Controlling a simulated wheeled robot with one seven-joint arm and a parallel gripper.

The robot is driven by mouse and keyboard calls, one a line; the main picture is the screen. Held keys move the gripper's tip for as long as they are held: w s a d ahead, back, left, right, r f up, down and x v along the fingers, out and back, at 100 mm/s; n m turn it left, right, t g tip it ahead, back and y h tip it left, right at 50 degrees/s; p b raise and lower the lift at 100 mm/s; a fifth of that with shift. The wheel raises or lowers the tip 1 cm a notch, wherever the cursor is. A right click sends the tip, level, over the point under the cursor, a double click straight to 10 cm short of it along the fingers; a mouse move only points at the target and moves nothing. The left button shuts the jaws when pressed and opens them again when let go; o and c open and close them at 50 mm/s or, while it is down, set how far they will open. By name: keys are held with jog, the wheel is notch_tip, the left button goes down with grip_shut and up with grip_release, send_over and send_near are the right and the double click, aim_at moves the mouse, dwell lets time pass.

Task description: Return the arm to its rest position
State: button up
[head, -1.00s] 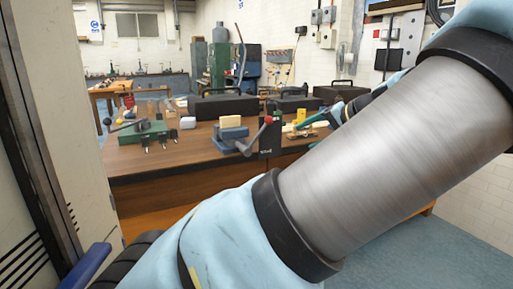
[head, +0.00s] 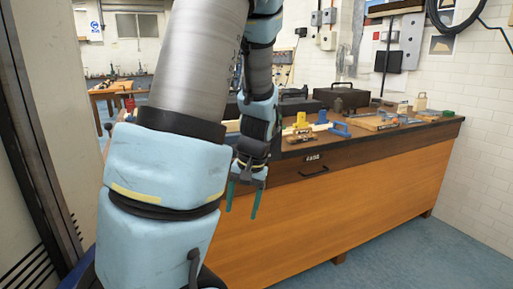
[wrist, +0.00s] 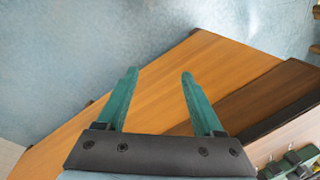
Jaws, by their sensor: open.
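My gripper (head: 243,198) hangs pointing down in front of the wooden workbench (head: 330,213) in the head view. Its two green fingers are apart with nothing between them. In the wrist view my gripper (wrist: 157,88) is open, with the bench's wooden front panel (wrist: 165,103) and the blue-grey floor (wrist: 80,50) beyond it. My arm rises on the left of the head view, folded over at the top, and hides the left part of the bench.
Tools and blocks stand on the bench top, among them a yellow piece (head: 301,120), a blue tool (head: 340,129) and a dark case (head: 343,96). A pale cabinet or door edge (head: 50,100) stands close at the left. The floor (head: 400,250) at the right is clear.

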jog(key=s+a+r+n+t+h, duration=0.1)
jog(key=s+a+r+h, duration=0.1)
jog(key=s, duration=0.4)
jog(key=shift+a+r+p, duration=0.4)
jog(key=shift+a+r, duration=0.1)
jog(key=shift+r, duration=0.35)
